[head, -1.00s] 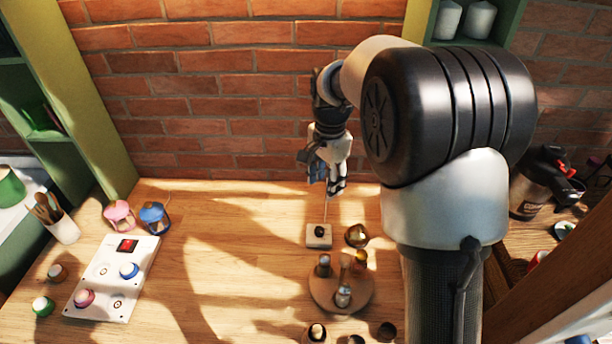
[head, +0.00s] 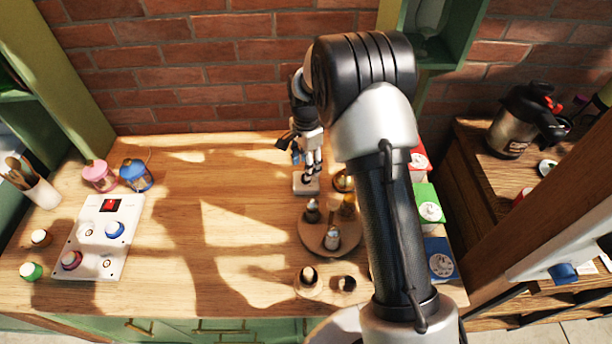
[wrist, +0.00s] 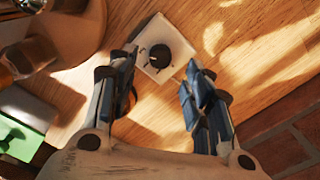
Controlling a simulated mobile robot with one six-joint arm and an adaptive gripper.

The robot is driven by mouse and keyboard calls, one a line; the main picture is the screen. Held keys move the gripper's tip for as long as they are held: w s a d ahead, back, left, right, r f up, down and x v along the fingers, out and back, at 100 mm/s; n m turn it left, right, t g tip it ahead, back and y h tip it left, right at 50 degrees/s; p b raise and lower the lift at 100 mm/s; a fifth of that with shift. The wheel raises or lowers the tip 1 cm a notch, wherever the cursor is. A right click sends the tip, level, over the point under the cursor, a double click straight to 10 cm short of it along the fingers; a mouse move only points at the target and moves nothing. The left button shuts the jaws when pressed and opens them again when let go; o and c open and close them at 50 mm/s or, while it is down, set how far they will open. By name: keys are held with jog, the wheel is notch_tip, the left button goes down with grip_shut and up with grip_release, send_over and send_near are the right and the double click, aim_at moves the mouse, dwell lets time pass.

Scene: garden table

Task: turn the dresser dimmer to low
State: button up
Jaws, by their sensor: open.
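The dimmer is a small pale square block with a round black knob (wrist: 160,56), lying on the wooden table. In the head view the block (head: 305,187) sits towards the back of the table, partly hidden by my gripper. My gripper (head: 309,169) points down just above it. In the wrist view my gripper (wrist: 161,62) is open, its two blue-grey fingers spread to either side of the knob, with nothing between them in their grasp. A small light mark shows on the knob. I cannot tell whether the fingertips are level with the knob.
A round wooden stand (head: 317,238) with small bottles is in front of the block, and a brass item (head: 342,181) is close on its right. A white panel (head: 93,252) with a red switch and knobs lies left. The middle-left tabletop is mostly clear. A brick wall rises behind.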

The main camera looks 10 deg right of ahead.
jog(key=shift+f+b, duration=0.45)
jog(key=shift+f, duration=1.95)
jog(key=c, duration=1.1)
